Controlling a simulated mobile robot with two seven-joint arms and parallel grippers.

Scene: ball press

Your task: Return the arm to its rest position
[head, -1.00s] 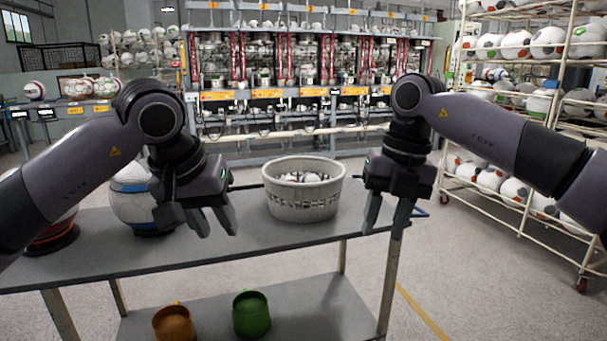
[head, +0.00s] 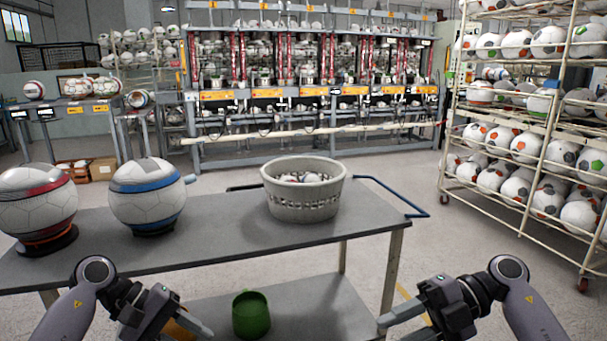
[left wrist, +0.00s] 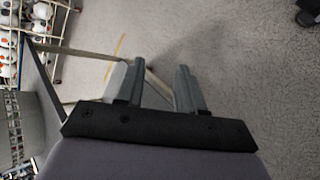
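Both of my arms are low at the bottom of the head view, in front of the table. My left gripper (head: 190,327) is at the lower left. Neither gripper touches the balls or the basket.
The grey table (head: 230,243) holds a red-banded ball (head: 38,205), a blue-banded ball (head: 147,198) and a grey basket (head: 304,203). A green mug (head: 251,315) stands on the lower shelf. A ball rack (head: 530,190) stands at the right. Floor right of the table is clear.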

